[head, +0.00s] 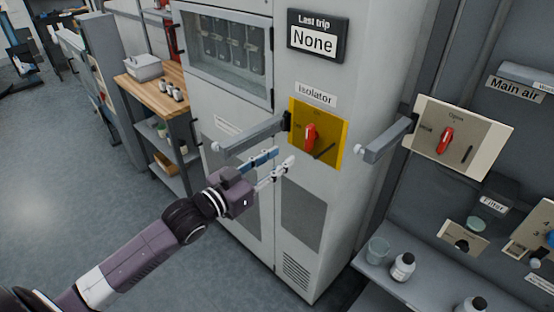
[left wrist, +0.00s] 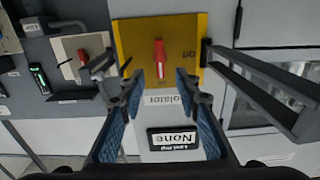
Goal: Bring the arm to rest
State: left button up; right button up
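My left gripper (head: 277,165) is raised in front of the grey cabinet in the head view, just below and left of the yellow isolator plate (head: 334,152). Its two fingers are apart, with nothing between them. In the left wrist view the open left gripper (left wrist: 160,82) frames the red isolator handle (left wrist: 160,60), which appears apart from the fingers. The red handle also shows in the head view (head: 310,136), standing roughly upright on the plate. My right gripper is not in either view.
Grey bars stick out beside the isolator (head: 250,136) and the Main air panel (head: 388,142). A shelf (head: 385,281) with a glass and bottles stands at lower right. A wooden-topped bench (head: 150,84) is at left. The floor (head: 60,190) at left is clear.

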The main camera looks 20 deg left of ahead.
pick_arm(q)
jog(key=a+f+n+g+y, duration=0.1)
jog(key=a+f+y, duration=0.15)
jog(key=f, duration=0.65)
jog(key=a+f+n+g+y, duration=0.1)
jog(key=a+f, duration=0.3)
jog(key=f, duration=0.5)
jog(key=s+a+f+g+y, duration=0.1)
jog(key=s+f+g, duration=0.15)
jog(key=f, duration=0.55)
jog(key=s+a+f+n+g+y, duration=0.1)
jog(key=s+f, duration=0.3)
jog(key=f, duration=0.4)
jog(key=s+a+f+g+y, duration=0.1)
jog(key=s+f, duration=0.2)
jog(key=f, duration=0.5)
jog(key=s+d+f+g, duration=0.3)
jog(key=s+f+g, duration=0.2)
jog(key=s+f, duration=1.3)
jog(key=s+d+f+g, duration=0.2)
jog(key=s+d+f, duration=0.1)
jog(key=s, duration=0.8)
jog(key=s+d+f+m+g, duration=0.1)
jog(key=s+d+f, duration=0.3)
jog(key=s, duration=0.7)
jog(key=shift+s+f+g, duration=0.35)
jog(key=shift+s+g, duration=0.05)
jog(key=shift+g, duration=0.35)
jog(key=shift+w, duration=0.1)
